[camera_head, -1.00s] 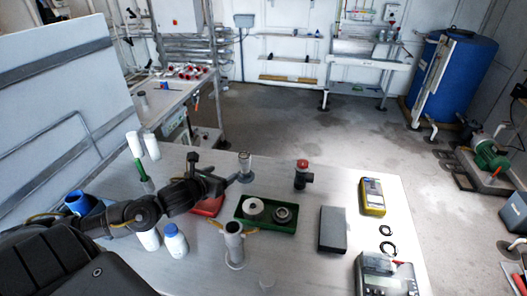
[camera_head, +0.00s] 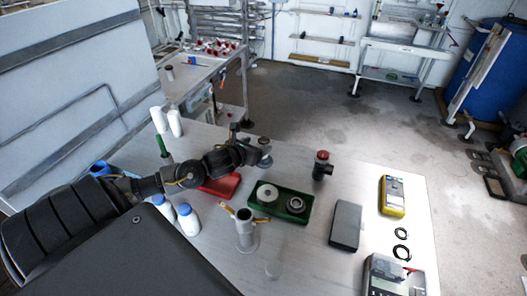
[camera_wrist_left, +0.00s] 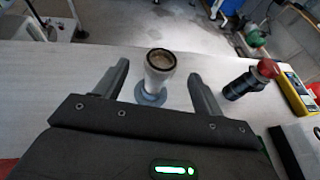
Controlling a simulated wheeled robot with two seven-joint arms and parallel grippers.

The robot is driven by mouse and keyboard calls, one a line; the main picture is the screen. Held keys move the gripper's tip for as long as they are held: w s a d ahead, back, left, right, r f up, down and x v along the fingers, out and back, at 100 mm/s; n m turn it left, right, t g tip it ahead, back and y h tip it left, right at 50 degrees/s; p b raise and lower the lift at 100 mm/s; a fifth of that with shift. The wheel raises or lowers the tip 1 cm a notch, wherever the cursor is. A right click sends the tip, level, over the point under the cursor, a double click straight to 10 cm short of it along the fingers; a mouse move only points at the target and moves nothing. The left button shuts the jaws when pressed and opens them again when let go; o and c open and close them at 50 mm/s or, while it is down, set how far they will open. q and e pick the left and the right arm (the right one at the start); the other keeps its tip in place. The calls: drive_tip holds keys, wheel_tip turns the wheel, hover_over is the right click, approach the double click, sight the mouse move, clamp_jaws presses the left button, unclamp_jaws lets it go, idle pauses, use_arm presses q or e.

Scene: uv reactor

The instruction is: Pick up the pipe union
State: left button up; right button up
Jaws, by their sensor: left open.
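A short grey pipe piece with a dark rim and a wider round base, which looks like the pipe union (camera_head: 264,146), stands upright near the far edge of the table. My left gripper (camera_head: 257,153) is level with it and hides part of it in the head view. In the left wrist view the pipe union (camera_wrist_left: 158,72) stands between and just beyond the two spread fingers of my left gripper (camera_wrist_left: 158,80). I see a gap on both sides, so neither finger touches it. My right gripper is out of view.
A red-capped black fitting (camera_head: 322,166) stands to the right. A green tray (camera_head: 275,213) with two round parts, a grey upright pipe with brass handles (camera_head: 246,232), a red case (camera_head: 220,184) and white bottles (camera_head: 188,217) are nearer. A yellow meter (camera_head: 393,196) lies at right.

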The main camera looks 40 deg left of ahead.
sight(263, 142)
use_arm(q)
drive_tip(key=shift+w+r, duration=0.1)
drive_tip(key=shift+w, duration=0.05)
drive_tip(key=p+x, duration=0.2)
drive_tip(key=x, duration=0.2)
drive_tip(key=shift+w, duration=0.45)
drive_tip(key=shift+c, duration=0.4)
drive_tip(key=c, duration=1.4)
